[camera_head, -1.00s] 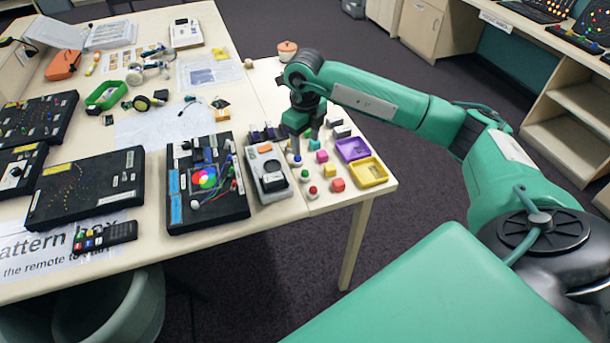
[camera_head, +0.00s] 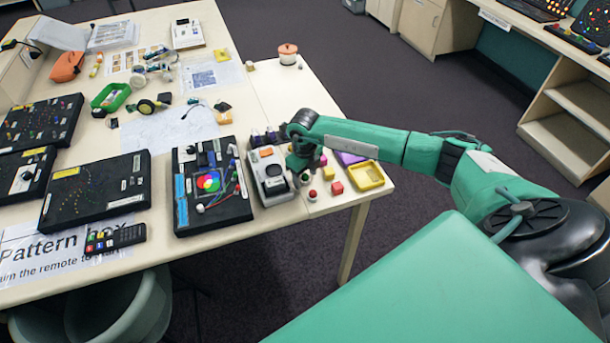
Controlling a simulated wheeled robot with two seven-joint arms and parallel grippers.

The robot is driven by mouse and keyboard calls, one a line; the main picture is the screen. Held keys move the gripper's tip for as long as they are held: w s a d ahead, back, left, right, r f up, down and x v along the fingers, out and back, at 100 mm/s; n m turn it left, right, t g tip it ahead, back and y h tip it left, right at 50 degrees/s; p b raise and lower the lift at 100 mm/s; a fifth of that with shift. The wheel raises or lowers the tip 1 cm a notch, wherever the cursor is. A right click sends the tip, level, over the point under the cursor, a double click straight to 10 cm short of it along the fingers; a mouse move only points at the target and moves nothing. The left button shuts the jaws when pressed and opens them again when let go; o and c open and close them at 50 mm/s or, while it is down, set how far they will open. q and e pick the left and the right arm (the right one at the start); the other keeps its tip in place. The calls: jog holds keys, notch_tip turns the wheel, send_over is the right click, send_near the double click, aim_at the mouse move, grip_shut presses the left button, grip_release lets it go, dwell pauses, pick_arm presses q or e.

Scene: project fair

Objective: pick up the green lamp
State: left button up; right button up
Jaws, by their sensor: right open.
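The green lamp (camera_head: 305,178) seems to be the tiny rounded piece behind a red-topped lamp (camera_head: 313,195), near the right end of the long table. It is very small and its colour is hard to make out. My right gripper (camera_head: 298,166) points down just behind and left of it, low over the small pieces. Its jaws are open, but the fingertips are largely hidden by the wrist. I cannot tell whether they touch anything. My left gripper is out of view.
A grey-and-white box device (camera_head: 292,211) stands close left of the gripper. A lidded pot (camera_head: 288,54) stands at the back. The table edge is close in front.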

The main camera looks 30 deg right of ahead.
jog(key=shift+f, duration=0.2)
jog(key=c, duration=1.1)
jog(key=shift+o, duration=0.2)
jog(key=shift+r, duration=0.1)
